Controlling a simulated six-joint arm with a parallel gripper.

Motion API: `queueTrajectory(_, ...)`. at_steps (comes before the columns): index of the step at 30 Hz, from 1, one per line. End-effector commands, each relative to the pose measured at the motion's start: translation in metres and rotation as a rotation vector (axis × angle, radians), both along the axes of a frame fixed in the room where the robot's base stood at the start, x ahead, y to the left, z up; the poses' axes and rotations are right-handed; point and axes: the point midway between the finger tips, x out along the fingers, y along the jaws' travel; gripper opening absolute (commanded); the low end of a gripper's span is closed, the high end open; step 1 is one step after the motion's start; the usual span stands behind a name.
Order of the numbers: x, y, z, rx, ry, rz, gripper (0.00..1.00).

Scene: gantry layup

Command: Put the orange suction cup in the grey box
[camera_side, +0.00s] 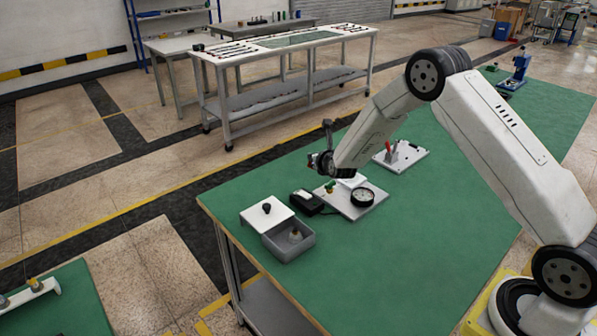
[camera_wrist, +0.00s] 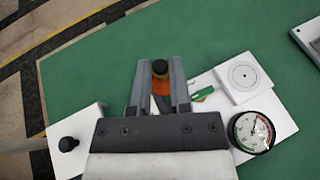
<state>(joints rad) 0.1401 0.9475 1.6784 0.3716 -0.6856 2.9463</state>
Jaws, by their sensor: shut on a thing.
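In the wrist view my gripper (camera_wrist: 160,82) is shut on the orange suction cup (camera_wrist: 160,88). The cup has a dark top and sits between the two grey fingers, which hide part of it. In the side view my arm's end is above the white plate, behind the grey box; the cup is too small there to make out clearly. The open grey box (camera_side: 290,246) stands near the left corner of the green table. A small pale object (camera_side: 295,236) is inside it. The box does not show in the wrist view.
A white lid (camera_side: 267,213) with a black knob lies beside the box. A black device (camera_side: 306,203) stands between the lid and a white plate (camera_wrist: 278,110) with a round gauge (camera_wrist: 251,132). Another white plate (camera_side: 400,156) is further back. The front of the table is clear.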

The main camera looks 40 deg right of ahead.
Motion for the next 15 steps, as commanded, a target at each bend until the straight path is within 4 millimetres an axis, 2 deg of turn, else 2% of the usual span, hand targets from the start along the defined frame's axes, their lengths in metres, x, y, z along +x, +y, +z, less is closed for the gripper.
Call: queueTrajectory(15, -0.0064, 0.0011, 0.0029, 0.001, 0.000, 0.000, 0.00)
